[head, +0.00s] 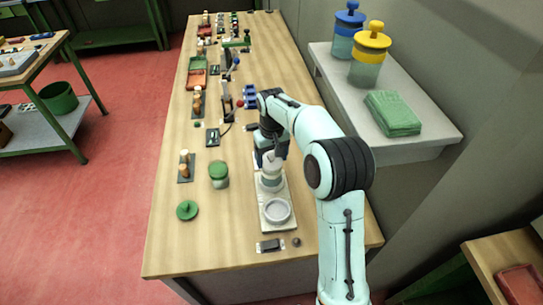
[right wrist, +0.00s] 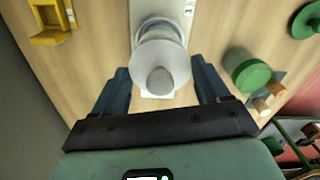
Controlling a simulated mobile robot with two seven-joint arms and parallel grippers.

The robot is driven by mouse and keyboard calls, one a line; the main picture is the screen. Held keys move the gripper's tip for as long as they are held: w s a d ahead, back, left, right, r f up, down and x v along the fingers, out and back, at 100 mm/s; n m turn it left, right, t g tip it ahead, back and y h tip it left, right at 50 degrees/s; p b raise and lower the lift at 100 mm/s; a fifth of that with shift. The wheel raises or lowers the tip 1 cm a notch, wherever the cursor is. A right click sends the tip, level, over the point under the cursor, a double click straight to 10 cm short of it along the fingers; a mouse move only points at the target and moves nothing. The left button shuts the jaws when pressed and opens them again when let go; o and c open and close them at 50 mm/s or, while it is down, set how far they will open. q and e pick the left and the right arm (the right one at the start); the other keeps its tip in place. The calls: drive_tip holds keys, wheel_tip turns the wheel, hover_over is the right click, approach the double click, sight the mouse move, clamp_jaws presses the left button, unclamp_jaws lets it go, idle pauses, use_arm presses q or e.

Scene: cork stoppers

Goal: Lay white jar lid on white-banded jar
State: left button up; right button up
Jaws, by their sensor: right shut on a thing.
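The white jar lid (right wrist: 160,52), with a round knob, sits between the fingers of my right gripper (right wrist: 160,78) in the right wrist view. The gripper is shut on it. In the head view my right gripper (head: 270,150) is directly above the white-banded jar (head: 271,183), and the lid (head: 271,161) shows at the jar's top. Whether the lid touches the jar's rim I cannot tell. The jar stands on a pale board (head: 264,222), behind a round white ring (head: 277,211). My left gripper is not in view.
A green-lidded jar (head: 218,170) and a loose green lid (head: 187,210) are left of the board. Small cork pieces (head: 184,170) stand farther left. A grey shelf (head: 420,145) with yellow- and blue-lidded jars is at the right. The bench's front left is clear.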

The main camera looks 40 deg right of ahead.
drive_tip(key=shift+f, duration=0.45)
idle(1.0)
drive_tip(key=o, duration=1)
drive_tip(key=shift+r, duration=0.15)
drive_tip(key=shift+r, duration=3.35)
